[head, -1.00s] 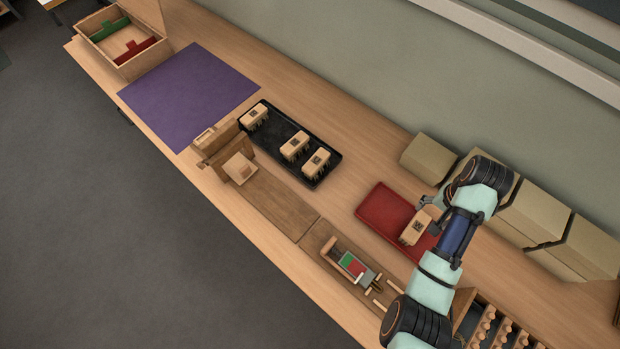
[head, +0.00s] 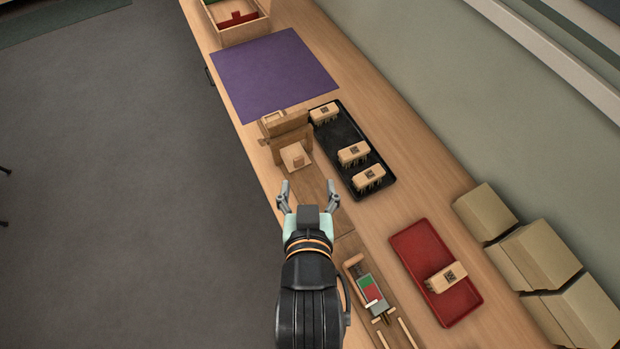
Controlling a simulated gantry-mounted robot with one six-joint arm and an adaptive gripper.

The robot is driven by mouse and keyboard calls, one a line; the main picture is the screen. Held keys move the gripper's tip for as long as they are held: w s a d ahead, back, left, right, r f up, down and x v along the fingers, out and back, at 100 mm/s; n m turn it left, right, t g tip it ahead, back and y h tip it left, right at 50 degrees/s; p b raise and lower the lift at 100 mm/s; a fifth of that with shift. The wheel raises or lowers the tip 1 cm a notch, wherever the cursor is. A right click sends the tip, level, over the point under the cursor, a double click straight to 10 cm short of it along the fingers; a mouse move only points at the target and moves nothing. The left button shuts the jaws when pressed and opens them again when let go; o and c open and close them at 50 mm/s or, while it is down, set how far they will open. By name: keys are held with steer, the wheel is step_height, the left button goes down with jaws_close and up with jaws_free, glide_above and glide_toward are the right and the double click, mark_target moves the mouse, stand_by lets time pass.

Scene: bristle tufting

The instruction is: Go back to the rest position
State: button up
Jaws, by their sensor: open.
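My gripper (head: 308,190) is open and empty in the head view. It is above the front part of the bench, with its fingers apart and pointing toward the wooden fixture (head: 289,130). My arm reaches up from the bottom of the picture and hides part of the wooden board under it. A wooden brush block (head: 446,278) lies on the red tray (head: 419,249) to the right, apart from my gripper. Several brushes, such as one with a dark square mark (head: 354,153), sit on the black tray (head: 338,130).
A purple mat (head: 273,73) lies beyond the fixture, with a wooden box (head: 243,30) behind it. A small holder with a green and red plate (head: 370,288) is right of my arm. Tan boxes (head: 540,254) stand along the wall. Open floor (head: 120,200) is at left.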

step_height(320, 180, up, 24)
steer(key=p, duration=2.4)
steer(key=shift+d, duration=0.15)
steer(key=shift+f, duration=0.1)
